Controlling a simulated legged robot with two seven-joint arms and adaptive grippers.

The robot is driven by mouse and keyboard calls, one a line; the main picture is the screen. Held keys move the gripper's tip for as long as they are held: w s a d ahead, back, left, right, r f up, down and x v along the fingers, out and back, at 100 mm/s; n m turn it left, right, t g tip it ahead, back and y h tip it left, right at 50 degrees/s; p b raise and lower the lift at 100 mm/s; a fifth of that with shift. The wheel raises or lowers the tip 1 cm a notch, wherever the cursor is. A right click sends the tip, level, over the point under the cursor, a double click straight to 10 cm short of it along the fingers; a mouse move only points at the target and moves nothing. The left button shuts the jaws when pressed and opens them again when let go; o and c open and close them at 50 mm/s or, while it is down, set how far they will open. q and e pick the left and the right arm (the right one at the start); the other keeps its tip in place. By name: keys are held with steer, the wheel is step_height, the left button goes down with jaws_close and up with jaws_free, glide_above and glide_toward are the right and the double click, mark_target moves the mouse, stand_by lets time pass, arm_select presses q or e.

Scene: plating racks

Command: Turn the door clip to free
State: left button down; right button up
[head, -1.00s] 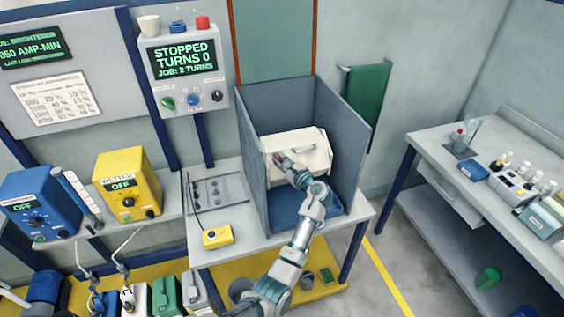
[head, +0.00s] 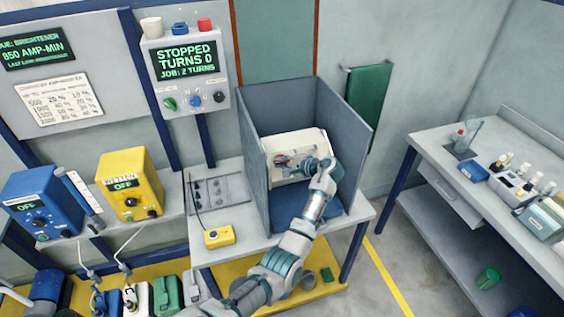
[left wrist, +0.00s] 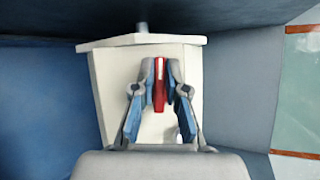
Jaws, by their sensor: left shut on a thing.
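The door clip (left wrist: 159,88) is a narrow red piece with a pale stripe, on the front of a cream-white box (left wrist: 110,85). In the head view, the box (head: 300,140) sits inside a grey-walled booth. My left gripper (left wrist: 160,75) is shut on the clip, with a blue-padded finger on each side of it. In the head view, my left gripper (head: 287,162) reaches the box front from the right, and red shows at its tips. The clip's exact angle is hard to tell there. My right gripper is not in view.
The booth's grey side walls (head: 342,130) stand close on both sides of the hand, above a blue floor (head: 290,215). A control panel (head: 188,70) reads "STOPPED, TURNS 0, JOB: 2 TURNS". A yellow box (head: 219,237) lies on the table left of the booth.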

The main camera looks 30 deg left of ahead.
arm_select(q)
steer(key=shift+f+n, duration=0.3)
steer(key=shift+n, duration=0.3)
steer(key=shift+s, duration=0.1)
steer(key=c, duration=1.2)
jaws_free()
steer(key=shift+a, duration=0.1)
steer(key=shift+r, duration=0.1)
steer(key=w+v, duration=0.1)
steer(key=v, duration=1)
steer(key=shift+s+d+r, duration=0.2)
steer(key=shift+d+r, duration=0.05)
steer(key=shift+d, duration=0.15)
